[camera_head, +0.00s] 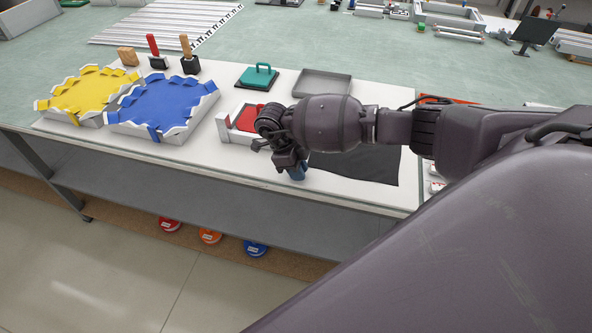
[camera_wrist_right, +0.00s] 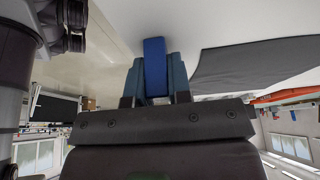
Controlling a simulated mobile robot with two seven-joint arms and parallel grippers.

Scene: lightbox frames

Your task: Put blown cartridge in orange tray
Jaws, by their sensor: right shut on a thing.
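My right gripper (camera_head: 294,172) is over the front part of the white worktop, left of the dark mat. It is shut on a blue block-like thing (camera_wrist_right: 155,66), which shows between the two darker blue fingers in the right wrist view. I cannot tell from its shape whether this is the blown cartridge. An orange strip (camera_head: 447,99) shows behind my right arm at the right; it may be part of the orange tray, but the arm hides most of it. My left gripper is not in view.
A dark mat (camera_head: 372,165) lies right of the gripper. A white-walled tray with red inside (camera_head: 222,126) stands just behind it. Blue (camera_head: 165,102) and yellow (camera_head: 88,92) frames stand left. A grey tray (camera_head: 323,83) is behind. The front-left worktop is clear.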

